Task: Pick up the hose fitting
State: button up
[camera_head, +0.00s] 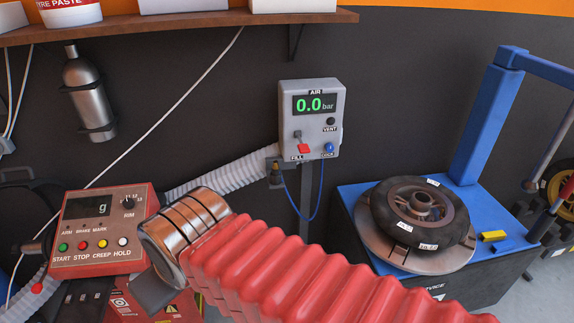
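The hose fitting (276,176) is a small dark and brassy piece. It sits in a bracket at the lower left of the grey air box, with a thin blue hose (314,210) looping down from it. My arm, in a red ribbed sleeve with a shiny metal cuff, crosses the lower middle of the view. The grey end piece of my gripper (152,292) shows below the cuff, left of and lower than the fitting and apart from it. Its fingers cannot be made out, and nothing held in them is visible.
The air box (311,118) reads 0.0 bar and stands on a post. A red control panel (98,232) is at the left. A wheel (420,212) lies on the blue tyre machine (489,122) at the right. A grey ribbed hose (225,175) runs behind the cuff. A shelf (190,22) crosses the top left.

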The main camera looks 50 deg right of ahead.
aim_at(275, 167)
jog(key=z, duration=0.45)
jog(key=i, duration=0.9)
jog(key=z, duration=0.45)
